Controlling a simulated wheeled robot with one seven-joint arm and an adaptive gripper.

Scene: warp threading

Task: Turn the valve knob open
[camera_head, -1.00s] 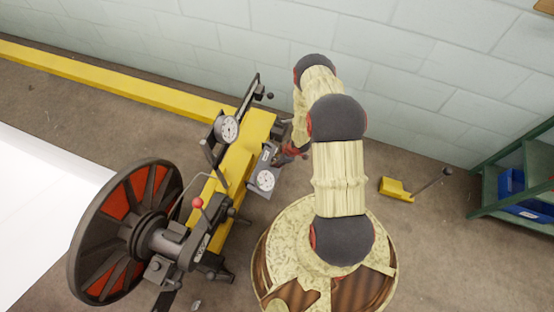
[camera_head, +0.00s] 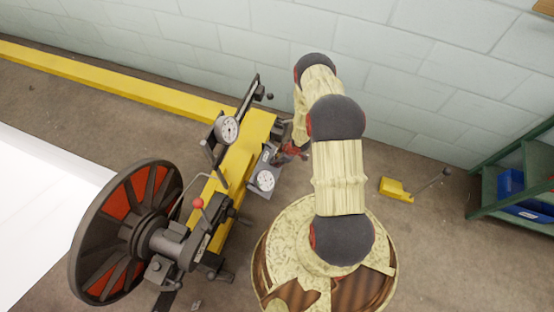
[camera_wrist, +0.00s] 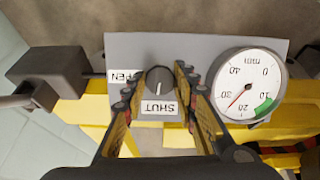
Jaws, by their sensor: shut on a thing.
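The valve knob (camera_wrist: 158,79) is small, round and dark, with a pale mark on its face, in the wrist view. It sits on a grey panel (camera_wrist: 215,47). My gripper (camera_wrist: 158,76) is shut on the knob, with one finger on each side. A SHUT label (camera_wrist: 159,107) lies just below the knob in the picture, upside down. A second label (camera_wrist: 124,76), ending in "PEN", is partly hidden by the left finger. In the head view the panel (camera_head: 258,187) shows, but the knob is hard to make out beside my arm.
A dark block with a rod (camera_wrist: 50,79) is at left. A large red-and-black wheel (camera_head: 125,232) and a green shelf (camera_head: 510,180) flank the area.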

